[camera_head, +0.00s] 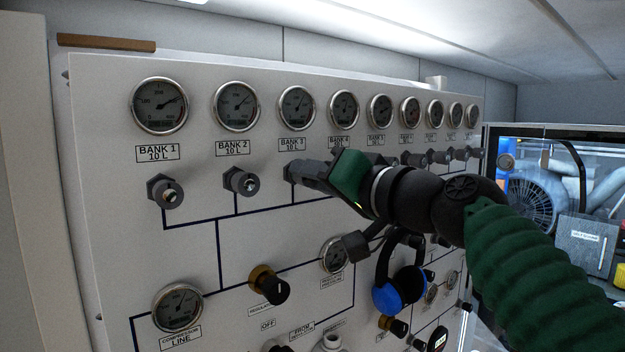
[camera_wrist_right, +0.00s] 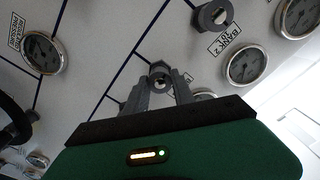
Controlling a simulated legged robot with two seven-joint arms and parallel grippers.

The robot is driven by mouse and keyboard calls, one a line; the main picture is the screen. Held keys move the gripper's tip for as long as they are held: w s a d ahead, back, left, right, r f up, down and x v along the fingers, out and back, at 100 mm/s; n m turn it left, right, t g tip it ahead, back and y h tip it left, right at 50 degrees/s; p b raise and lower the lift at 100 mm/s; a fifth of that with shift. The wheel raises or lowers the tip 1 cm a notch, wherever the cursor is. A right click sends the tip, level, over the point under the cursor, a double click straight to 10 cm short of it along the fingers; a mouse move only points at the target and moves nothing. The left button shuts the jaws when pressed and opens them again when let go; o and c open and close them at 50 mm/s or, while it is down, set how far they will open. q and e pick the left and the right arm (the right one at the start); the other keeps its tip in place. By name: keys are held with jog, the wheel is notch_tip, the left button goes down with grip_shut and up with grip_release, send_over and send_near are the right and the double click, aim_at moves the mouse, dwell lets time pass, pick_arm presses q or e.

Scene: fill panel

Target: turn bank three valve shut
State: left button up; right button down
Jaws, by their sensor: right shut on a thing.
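The bank three valve is a dark knob under the BANK 3 label (camera_head: 292,143) on the white panel. In the head view my right gripper (camera_head: 292,172) covers most of it. In the right wrist view the valve (camera_wrist_right: 160,77) shows between the two fingers of my right gripper (camera_wrist_right: 161,84), which are shut on it. The bank three gauge (camera_head: 297,108) is above the label. My left gripper is not in view.
The bank 1 valve (camera_head: 165,191) and bank 2 valve (camera_head: 241,181) stick out to the left. Several more valves line the row to the right, behind my arm.

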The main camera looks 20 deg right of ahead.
jog(key=shift+w+f+m+p, duration=0.15)
jog(key=shift+m+p, duration=0.85)
jog(key=shift+m, duration=3.95)
jog(key=shift+s+f+m+p, duration=0.2)
jog(key=shift+m+p, duration=0.8)
jog(key=shift+m, duration=3.95)
jog(key=shift+f, duration=0.2)
jog(key=c, duration=1.4)
grip_release()
jog(key=o, duration=0.3)
jog(key=shift+r, duration=0.1)
jog(key=shift+w, duration=0.2)
jog(key=shift+d, duration=0.1)
jog(key=shift+s+r, duration=0.1)
